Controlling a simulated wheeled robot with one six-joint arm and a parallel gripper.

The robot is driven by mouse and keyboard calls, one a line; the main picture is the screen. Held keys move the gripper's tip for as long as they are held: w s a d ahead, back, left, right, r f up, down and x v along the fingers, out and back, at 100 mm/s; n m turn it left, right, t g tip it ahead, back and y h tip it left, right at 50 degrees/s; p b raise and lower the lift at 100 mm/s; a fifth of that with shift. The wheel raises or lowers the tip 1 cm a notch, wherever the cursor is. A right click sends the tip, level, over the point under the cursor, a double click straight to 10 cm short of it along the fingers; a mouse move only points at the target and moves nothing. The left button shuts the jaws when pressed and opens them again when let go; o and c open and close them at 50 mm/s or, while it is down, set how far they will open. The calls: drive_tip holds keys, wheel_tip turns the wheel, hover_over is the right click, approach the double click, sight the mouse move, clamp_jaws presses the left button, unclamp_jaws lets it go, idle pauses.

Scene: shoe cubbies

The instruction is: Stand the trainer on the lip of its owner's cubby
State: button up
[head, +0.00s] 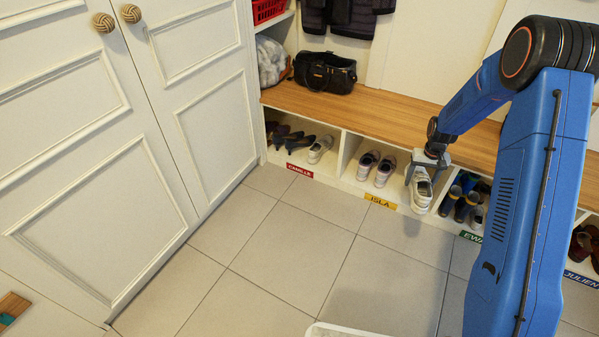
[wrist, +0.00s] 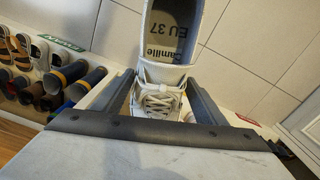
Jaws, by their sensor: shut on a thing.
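My gripper (head: 421,168) is shut on a white trainer (head: 421,190) with laces. It holds the trainer in front of the cubbies, by the divider between the yellow-labelled and green-labelled ones. I cannot tell whether the trainer touches the lip. In the wrist view the trainer (wrist: 160,103) sits between the fingers, and its insole reads "Camille EU 37". The red label CAMILLE (head: 300,170) marks the left cubby (head: 336,166), which holds dark heels (head: 300,142) and a pale trainer (head: 320,149) towards its right side.
The yellow ISLA label (head: 380,202) is below a cubby with a pair of shoes (head: 376,168). The green label (head: 470,236) is under boots (head: 464,202), and the blue JULIEN label (head: 581,279) is farther right. A black bag (head: 325,73) sits on the bench (head: 390,109). The tiled floor is mostly clear.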

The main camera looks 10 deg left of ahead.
drive_tip(key=shift+s+f, duration=0.1)
idle(0.4)
drive_tip(key=s+f, duration=0.6)
drive_tip(key=f, duration=0.2)
drive_tip(key=shift+s, duration=0.25)
idle(0.4)
